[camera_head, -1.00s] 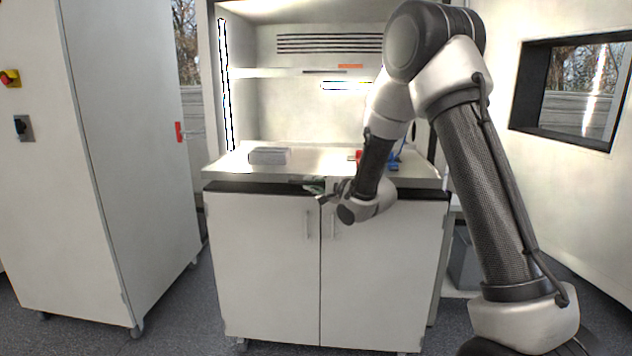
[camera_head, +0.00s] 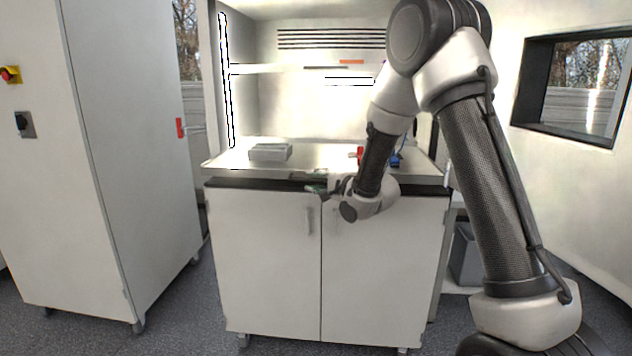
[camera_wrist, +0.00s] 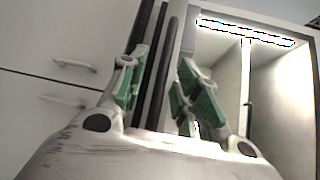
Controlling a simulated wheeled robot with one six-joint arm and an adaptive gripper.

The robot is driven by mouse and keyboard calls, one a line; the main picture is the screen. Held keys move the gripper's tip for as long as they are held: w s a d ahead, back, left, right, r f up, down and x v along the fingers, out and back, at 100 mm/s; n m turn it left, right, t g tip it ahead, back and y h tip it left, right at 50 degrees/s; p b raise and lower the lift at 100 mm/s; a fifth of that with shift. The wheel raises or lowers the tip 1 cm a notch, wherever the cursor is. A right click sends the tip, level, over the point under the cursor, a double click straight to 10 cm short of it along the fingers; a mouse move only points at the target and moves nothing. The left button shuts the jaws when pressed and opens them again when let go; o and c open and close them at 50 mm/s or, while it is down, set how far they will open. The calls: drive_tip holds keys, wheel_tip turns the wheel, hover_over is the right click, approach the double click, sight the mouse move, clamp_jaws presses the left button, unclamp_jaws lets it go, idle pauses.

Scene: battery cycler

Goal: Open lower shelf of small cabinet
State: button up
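The small white cabinet (camera_head: 264,270) stands ahead in the head view, with both lower doors shut. A vertical handle (camera_head: 309,221) shows on the left door; the right door's handle is not clear behind my wrist. In the wrist view, which is turned sideways, two door handles (camera_wrist: 75,65) (camera_wrist: 68,102) lie left of my fingers. My gripper (camera_head: 314,190) is at the dark strip under the worktop, above the handles. In the wrist view my gripper (camera_wrist: 162,88) is open, its green-padded fingers apart, with the dark strip showing between them. It holds nothing and appears clear of the handles.
The worktop (camera_head: 225,163) holds a grey box (camera_head: 270,152) and small red and blue items near my arm. A tall white cabinet (camera_head: 140,150) with a red handle stands left. A grey bin (camera_head: 464,255) is to the right. Floor is clear before the doors.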

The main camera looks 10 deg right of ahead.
drive_tip(key=v, duration=1.1)
drive_tip(key=shift+s, duration=0.3)
drive_tip(key=shift+d, duration=0.1)
drive_tip(key=s+d+f+n+g+h, duration=0.3)
drive_tip(key=d+f+n+g+h, duration=0.15)
drive_tip(key=f, duration=0.55)
drive_tip(key=s+d+f+n+g+h, duration=0.2)
drive_tip(key=s+d+n+g+h, duration=0.15)
drive_tip(key=s+d, duration=0.3)
drive_tip(key=s+r+n, duration=0.2)
drive_tip(key=s+r, duration=0.3)
drive_tip(key=s, duration=0.3)
drive_tip(key=s+d+r+n+g, duration=0.1)
drive_tip(key=s+r+n, duration=0.1)
drive_tip(key=s+r, duration=0.4)
drive_tip(key=s+r+n+g, duration=0.1)
drive_tip(key=s+r, duration=0.4)
drive_tip(key=s, duration=0.6)
drive_tip(key=shift+s+d+r+n, duration=0.35)
drive_tip(key=shift+s+r+n, duration=0.05)
drive_tip(key=shift+n, duration=0.1)
